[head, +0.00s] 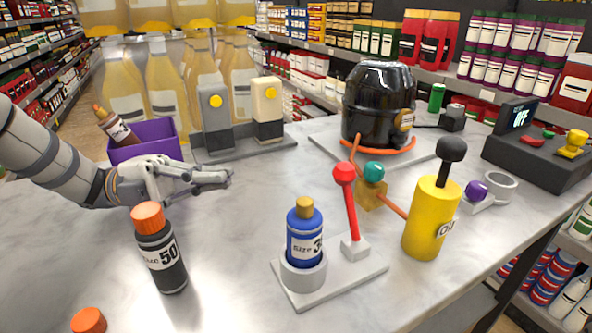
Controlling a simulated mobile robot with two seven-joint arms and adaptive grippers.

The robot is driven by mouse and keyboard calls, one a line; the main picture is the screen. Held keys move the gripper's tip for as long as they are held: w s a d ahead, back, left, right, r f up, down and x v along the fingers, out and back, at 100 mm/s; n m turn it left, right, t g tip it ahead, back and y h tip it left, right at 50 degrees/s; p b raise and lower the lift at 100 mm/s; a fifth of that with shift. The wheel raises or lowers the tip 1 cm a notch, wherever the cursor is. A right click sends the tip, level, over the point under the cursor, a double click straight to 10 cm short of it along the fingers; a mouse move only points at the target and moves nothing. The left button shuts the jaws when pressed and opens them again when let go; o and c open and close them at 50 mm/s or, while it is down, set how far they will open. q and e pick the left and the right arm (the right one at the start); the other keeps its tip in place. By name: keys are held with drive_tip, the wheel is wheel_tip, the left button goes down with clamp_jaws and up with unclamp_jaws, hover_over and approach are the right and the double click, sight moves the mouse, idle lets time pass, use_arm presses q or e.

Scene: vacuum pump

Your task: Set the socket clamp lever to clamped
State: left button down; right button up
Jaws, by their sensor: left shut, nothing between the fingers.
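The clamp lever (350,205) is a red rod with a red knob, standing nearly upright from a small grey block on a light grey base plate (335,285). Its top leans slightly left. On the same plate, a grey round socket (303,272) holds an upright blue bottle (304,240) with a gold cap. My left gripper (228,177) comes in from the left, shut and empty, pointing right above the table. It is apart from the lever, which stands to its right beyond the blue bottle. My right gripper is out of view.
A black bottle (161,262) with an orange cap stands below my left gripper. A purple bin (150,146) holds another bottle. A yellow oil can (431,220) and an orange pipe with a teal-knobbed valve (372,185) stand right of the lever. The table's front left is mostly clear.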

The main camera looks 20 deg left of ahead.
use_arm(q)
approach(349, 203)
drive_tip(key=w+d+r, duration=0.3)
drive_tip(key=d+r, duration=0.1)
drive_tip(key=shift+r+p, duration=0.2)
drive_tip(key=shift+p, duration=0.25)
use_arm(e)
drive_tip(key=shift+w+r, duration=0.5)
